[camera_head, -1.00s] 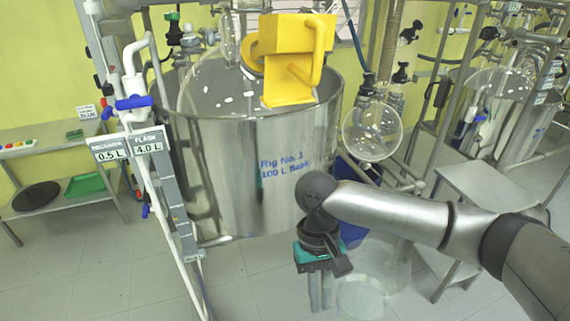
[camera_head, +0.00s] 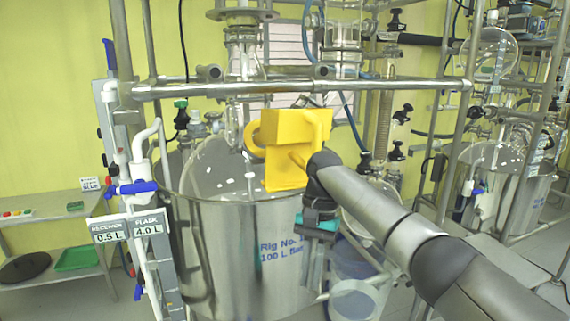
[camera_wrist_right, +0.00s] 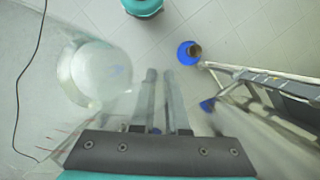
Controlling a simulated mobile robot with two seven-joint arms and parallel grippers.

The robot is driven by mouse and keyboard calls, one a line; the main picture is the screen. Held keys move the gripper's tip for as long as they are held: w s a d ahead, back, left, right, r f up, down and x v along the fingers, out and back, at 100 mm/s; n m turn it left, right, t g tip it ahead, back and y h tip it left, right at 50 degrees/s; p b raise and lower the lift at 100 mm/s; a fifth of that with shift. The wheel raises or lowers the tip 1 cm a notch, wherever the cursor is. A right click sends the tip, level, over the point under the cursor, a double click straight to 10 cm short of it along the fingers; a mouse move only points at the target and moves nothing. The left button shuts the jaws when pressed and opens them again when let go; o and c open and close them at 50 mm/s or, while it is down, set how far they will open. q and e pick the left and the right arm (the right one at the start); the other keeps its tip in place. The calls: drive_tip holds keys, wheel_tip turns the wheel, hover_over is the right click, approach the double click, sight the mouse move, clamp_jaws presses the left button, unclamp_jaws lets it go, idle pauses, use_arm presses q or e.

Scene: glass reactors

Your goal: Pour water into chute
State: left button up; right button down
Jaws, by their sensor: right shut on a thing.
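The yellow chute (camera_head: 283,172) stands at the rim of the large steel tank (camera_head: 225,240), with its boxy top upright. My right gripper (camera_head: 312,284) points down in front of the tank, just below the chute. Its fingers are close together, shut on the wall of a clear container (camera_head: 358,262). The container hangs to the right of the fingers, with a pale disc of what looks like water low in it. In the right wrist view the container (camera_wrist_right: 96,72) lies left of the fingers (camera_wrist_right: 162,78), blurred. My left gripper is not in view.
A steel crossbar (camera_head: 300,87) runs above the chute. White piping with a blue valve (camera_head: 133,188) stands left of the tank. A round glass flask (camera_head: 372,205) is partly behind my right arm. A ladder-like frame (camera_wrist_right: 265,80) shows in the wrist view.

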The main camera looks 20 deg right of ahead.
drive_tip(key=w+d+r+m, duration=0.3)
drive_tip(key=w+r, duration=0.1)
drive_tip(key=d+f+m+t, duration=0.1)
drive_tip(key=d+f+m, duration=0.2)
drive_tip(key=d, duration=0.3)
drive_tip(key=d+f+m+t+y, duration=0.1)
drive_tip(key=d+f+m, duration=0.2)
drive_tip(key=d, duration=0.3)
drive_tip(key=shift+d+m+t, duration=0.3)
drive_tip(key=shift+m+t, duration=0.1)
drive_tip(key=shift+m, duration=0.5)
drive_tip(key=shift+d, duration=0.1)
